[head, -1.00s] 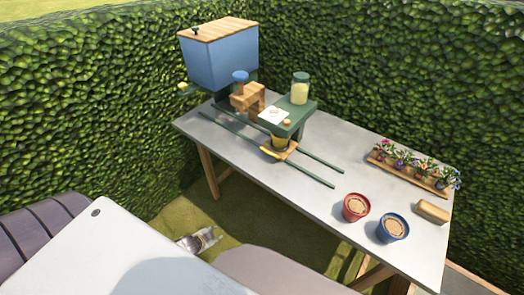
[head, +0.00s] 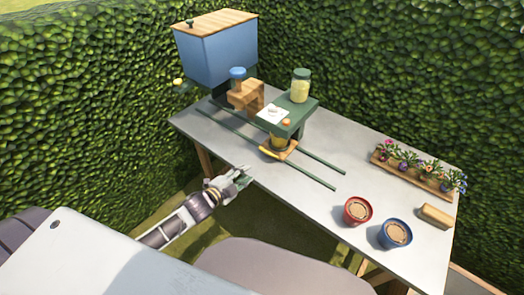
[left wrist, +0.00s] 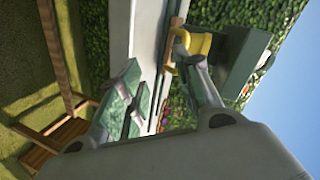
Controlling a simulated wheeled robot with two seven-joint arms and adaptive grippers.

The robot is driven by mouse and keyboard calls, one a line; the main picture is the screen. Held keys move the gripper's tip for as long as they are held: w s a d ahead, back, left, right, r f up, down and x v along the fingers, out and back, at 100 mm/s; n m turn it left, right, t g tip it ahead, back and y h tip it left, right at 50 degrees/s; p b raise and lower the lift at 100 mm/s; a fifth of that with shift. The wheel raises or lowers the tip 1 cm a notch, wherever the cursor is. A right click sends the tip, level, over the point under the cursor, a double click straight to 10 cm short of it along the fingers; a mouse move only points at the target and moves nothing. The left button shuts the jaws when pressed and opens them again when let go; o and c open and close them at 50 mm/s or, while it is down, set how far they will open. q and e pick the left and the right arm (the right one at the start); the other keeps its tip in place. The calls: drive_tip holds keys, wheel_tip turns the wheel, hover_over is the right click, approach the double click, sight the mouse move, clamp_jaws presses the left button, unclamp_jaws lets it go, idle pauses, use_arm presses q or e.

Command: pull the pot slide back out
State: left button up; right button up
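The pot slide (head: 291,153) is a small orange-yellow wooden carriage on two dark green rails, at the front of a green stand (head: 296,118). A yellow pot (head: 277,141) sits on it, partly under the stand's top. A yellow part of the slide (left wrist: 198,42) shows in the left wrist view, beyond one finger. My left gripper (head: 238,176) is just off the table's front edge, left of and nearer than the slide, apart from it. In the left wrist view its fingers (left wrist: 155,68) are spread with nothing between them. My right gripper is out of view.
The rails (head: 318,174) extend toward the right. Hedges stand behind.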

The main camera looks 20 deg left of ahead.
use_arm(q)
drive_tip(key=shift+w+d+r+m+t, duration=0.1)
drive_tip(key=shift+d+r+m+t, duration=0.1)
drive_tip(key=shift+r+m, duration=0.55)
drive_tip(key=shift+w+d+r+m+t, duration=0.1)
drive_tip(key=shift+d+r+m, duration=0.2)
drive_tip(key=shift+m, duration=0.8)
drive_tip(key=shift+d+r+m+t, duration=0.1)
drive_tip(key=shift+r+m, duration=0.5)
drive_tip(key=shift+m, duration=0.35)
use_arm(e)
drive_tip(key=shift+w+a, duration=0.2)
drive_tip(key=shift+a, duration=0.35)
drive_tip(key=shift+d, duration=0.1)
